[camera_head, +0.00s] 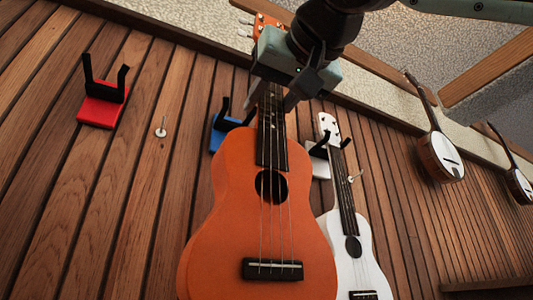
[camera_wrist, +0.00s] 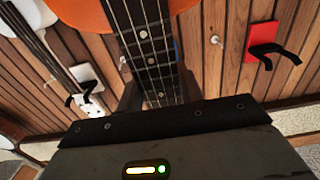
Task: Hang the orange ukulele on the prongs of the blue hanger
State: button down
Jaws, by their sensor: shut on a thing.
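The orange ukulele (camera_head: 225,215) hangs upright, body down, in front of the plank wall. My gripper (camera_head: 272,100) is shut on its neck, just below the headstock. The wrist view shows the fretted neck (camera_wrist: 148,50) running between my fingers (camera_wrist: 160,92). The blue hanger (camera_head: 216,136) is on the wall behind the neck, slightly left of it. One black prong shows left of the neck; the rest is hidden by the ukulele. The neck appears in front of the prongs, but I cannot tell the gap.
A red hanger (camera_head: 99,113) with empty black prongs is at the left, beside a small white peg (camera_head: 161,130). Banjo-like instruments (camera_head: 440,156) hang farther right.

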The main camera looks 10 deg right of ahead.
jog(key=p+x, duration=0.2)
jog(key=x, duration=0.8)
jog(key=shift+f, duration=0.15)
dwell(0.4)
jog(key=shift+w+f, duration=0.15)
jog(key=shift+w, duration=0.1)
dwell(0.6)
jog(key=shift+p+x, duration=0.55)
jog(key=shift+x, duration=2.15)
